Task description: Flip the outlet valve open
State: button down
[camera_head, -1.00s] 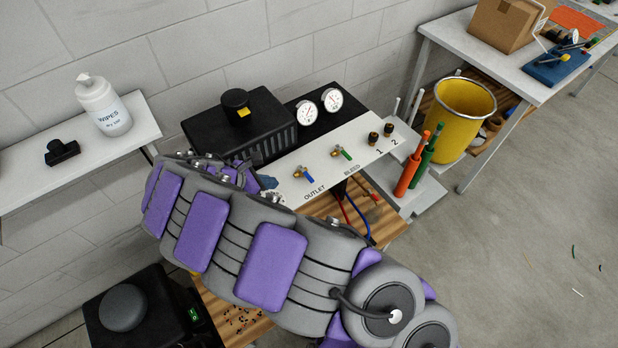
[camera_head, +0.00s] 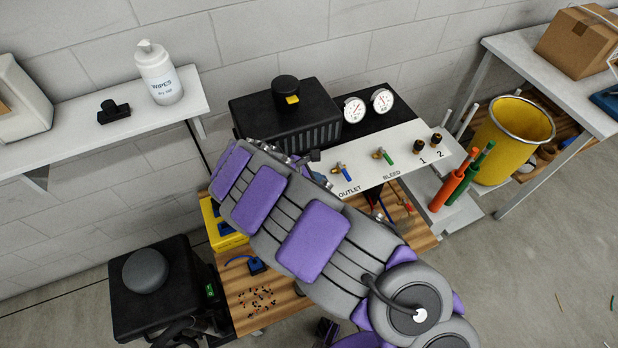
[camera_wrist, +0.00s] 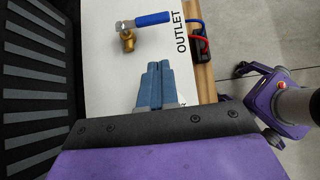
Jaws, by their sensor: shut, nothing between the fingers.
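The outlet valve (camera_head: 341,169) has a blue lever and a brass body, and stands on the white panel above the printed word OUTLET. In the wrist view its blue lever (camera_wrist: 153,19) lies across the picture, pointing right toward the word OUTLET. My gripper (camera_wrist: 153,68) shows there as two blue-grey fingers held together, empty. The fingertips are below the brass body in that picture and apart from the valve. In the head view my arm covers the left end of the panel and most of my gripper.
The bleed valve (camera_head: 384,155) with a green lever stands right of the outlet valve. A black ribbed box (camera_head: 285,112) and two gauges (camera_head: 368,106) stand behind. Orange and green torches (camera_head: 455,180) and a yellow bin (camera_head: 513,135) are at the right.

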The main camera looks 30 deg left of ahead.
aim_at(344, 171)
jog(key=w+d+f, duration=0.1)
jog(key=w+d+f+b, duration=0.1)
jog(key=w, duration=0.1)
jog(key=shift+w+d, duration=0.3)
jog(key=shift+d, duration=0.1)
jog(key=shift+w+d+r, duration=0.1)
jog(key=shift+w+d, duration=0.3)
jog(key=shift+d, duration=0.05)
jog(key=shift+d, duration=0.1)
